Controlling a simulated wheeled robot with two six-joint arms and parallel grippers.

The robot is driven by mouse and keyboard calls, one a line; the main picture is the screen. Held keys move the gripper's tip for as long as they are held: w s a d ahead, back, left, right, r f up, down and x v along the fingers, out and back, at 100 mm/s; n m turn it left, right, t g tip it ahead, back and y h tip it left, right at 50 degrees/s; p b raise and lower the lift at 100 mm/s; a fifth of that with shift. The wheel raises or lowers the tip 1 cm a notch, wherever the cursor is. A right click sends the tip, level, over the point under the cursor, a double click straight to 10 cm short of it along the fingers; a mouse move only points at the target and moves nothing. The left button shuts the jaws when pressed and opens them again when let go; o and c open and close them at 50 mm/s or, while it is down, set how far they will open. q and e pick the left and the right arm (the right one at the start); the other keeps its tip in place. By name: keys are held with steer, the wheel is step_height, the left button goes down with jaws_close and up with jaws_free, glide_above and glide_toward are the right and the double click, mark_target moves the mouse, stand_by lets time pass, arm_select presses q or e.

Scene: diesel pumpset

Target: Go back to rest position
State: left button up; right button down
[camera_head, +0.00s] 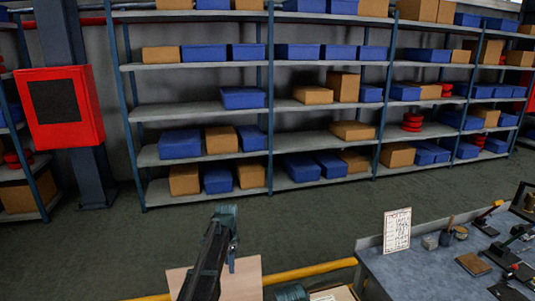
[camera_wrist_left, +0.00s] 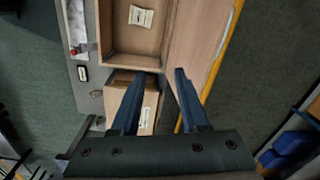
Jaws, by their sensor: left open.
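My left gripper (camera_head: 230,250) shows low in the middle of the head view, at the end of my dark arm. In the left wrist view the two blue fingers of my left gripper (camera_wrist_left: 160,73) are spread apart with nothing between them. They sit above a wooden box (camera_wrist_left: 118,92) and the edge of a pale wooden panel (camera_wrist_left: 195,38). My right gripper is not in either view.
Shelves (camera_head: 205,108) with blue and brown boxes line the back wall. A red cabinet (camera_head: 88,122) hangs on a post at left. A grey workbench (camera_head: 400,268) with tools stands at lower right. A yellow rail (camera_head: 310,270) runs along the floor. Open floor lies before the shelves.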

arm_select(q)
steer(key=s+d+f+n+b, duration=0.1)
steer(key=s+d+n, duration=0.1)
steer(key=s, duration=0.9)
steer(key=s+d+f+n+b, duration=0.1)
steer(key=s+d+f+n, duration=0.1)
steer(key=s, duration=0.9)
steer(key=s+d+f+n+b, duration=0.1)
steer(key=s+d+n, duration=0.3)
steer(key=s, duration=0.7)
steer(key=shift+d+f+g+y+b, duration=0.35)
steer(key=shift+d+b, duration=0.2)
steer(key=shift+d, duration=0.4)
